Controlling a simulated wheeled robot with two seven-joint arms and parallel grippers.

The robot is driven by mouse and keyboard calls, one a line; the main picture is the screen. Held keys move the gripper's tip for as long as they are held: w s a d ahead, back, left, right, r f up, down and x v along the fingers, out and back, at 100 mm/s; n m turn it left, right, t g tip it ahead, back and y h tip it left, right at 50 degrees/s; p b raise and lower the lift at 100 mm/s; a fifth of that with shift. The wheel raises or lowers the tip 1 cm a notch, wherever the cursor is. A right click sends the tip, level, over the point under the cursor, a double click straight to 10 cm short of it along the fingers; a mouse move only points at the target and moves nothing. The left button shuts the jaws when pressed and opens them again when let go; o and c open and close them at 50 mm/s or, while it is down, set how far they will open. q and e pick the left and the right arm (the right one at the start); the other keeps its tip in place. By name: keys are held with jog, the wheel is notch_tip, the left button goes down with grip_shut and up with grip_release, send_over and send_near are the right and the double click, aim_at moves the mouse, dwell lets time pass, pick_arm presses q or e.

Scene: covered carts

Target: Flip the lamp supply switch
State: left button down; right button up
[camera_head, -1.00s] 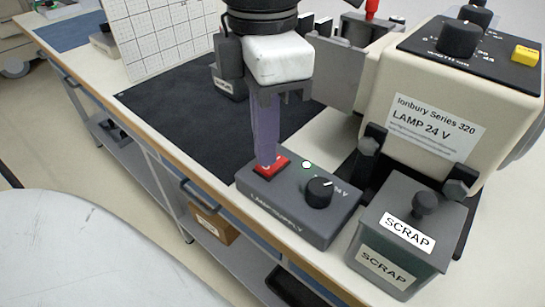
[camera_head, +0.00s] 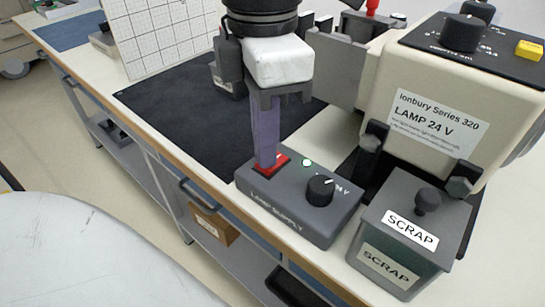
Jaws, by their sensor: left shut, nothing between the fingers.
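The lamp supply (camera_head: 312,228) is a dark grey box near the front edge of the bench. It carries a red rocker switch (camera_head: 277,163), a black knob (camera_head: 320,190) and a small pale light. My left gripper (camera_head: 266,163) points down from above, shut and empty, with its purple fingers over the red switch. The fingertips appear to touch the switch and hide part of it. My right gripper is not in view.
A grey SCRAP bin (camera_head: 398,275) stands close to the right of the supply. Behind it is a large beige LAMP 24 V unit (camera_head: 400,80).

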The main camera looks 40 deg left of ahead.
pick_arm(q)
jog(key=shift+f+b, duration=0.35)
jog(key=shift+f, duration=0.05)
jog(key=shift+r, duration=0.15)
jog(key=shift+r+p, duration=0.6)
jog(key=shift+r, duration=0.05)
jog(key=shift+r+p, duration=1.2)
jog(key=shift+r, duration=0.55)
notch_tip(320, 180, up, 2)
jog(key=shift+p, duration=0.7)
jog(key=shift+s, duration=0.1)
